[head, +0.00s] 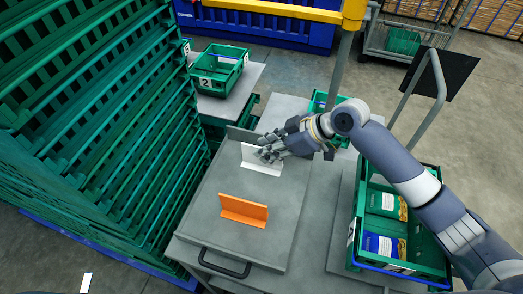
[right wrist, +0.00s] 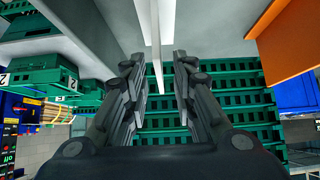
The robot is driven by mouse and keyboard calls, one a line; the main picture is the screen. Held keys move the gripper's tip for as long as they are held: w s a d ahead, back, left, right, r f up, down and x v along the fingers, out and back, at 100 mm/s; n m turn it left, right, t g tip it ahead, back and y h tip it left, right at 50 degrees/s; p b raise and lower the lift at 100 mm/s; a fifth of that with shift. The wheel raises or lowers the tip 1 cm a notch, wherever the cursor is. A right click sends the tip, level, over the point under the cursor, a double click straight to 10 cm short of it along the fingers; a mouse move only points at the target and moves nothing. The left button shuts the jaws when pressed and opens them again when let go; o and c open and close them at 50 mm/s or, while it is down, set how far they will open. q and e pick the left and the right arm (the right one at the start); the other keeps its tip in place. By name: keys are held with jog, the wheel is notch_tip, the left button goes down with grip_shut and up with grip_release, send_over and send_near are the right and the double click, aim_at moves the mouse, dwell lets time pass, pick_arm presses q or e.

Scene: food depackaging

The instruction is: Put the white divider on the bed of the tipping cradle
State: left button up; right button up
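The white divider (head: 262,167) is an L-shaped piece with an upright fin. It stands on the grey bed of the tipping cradle (head: 212,238), towards its far end. My right gripper (head: 264,147) reaches in from the right and covers part of the divider. In the right wrist view the gripper (right wrist: 156,62) is open, with the white divider's thin fin (right wrist: 155,30) between its two fingers. Gaps show on both sides of the fin. My left gripper is not in view.
An orange divider (head: 243,209) stands on the bed nearer the black handle (head: 224,268). A green crate with packets (head: 425,238) is at the right. A green crate marked 2 (head: 218,82) stands behind. Stacked green crates (head: 95,120) wall off the left.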

jog(key=v, duration=0.9)
jog(key=shift+b, duration=0.45)
jog(key=shift+s, duration=0.1)
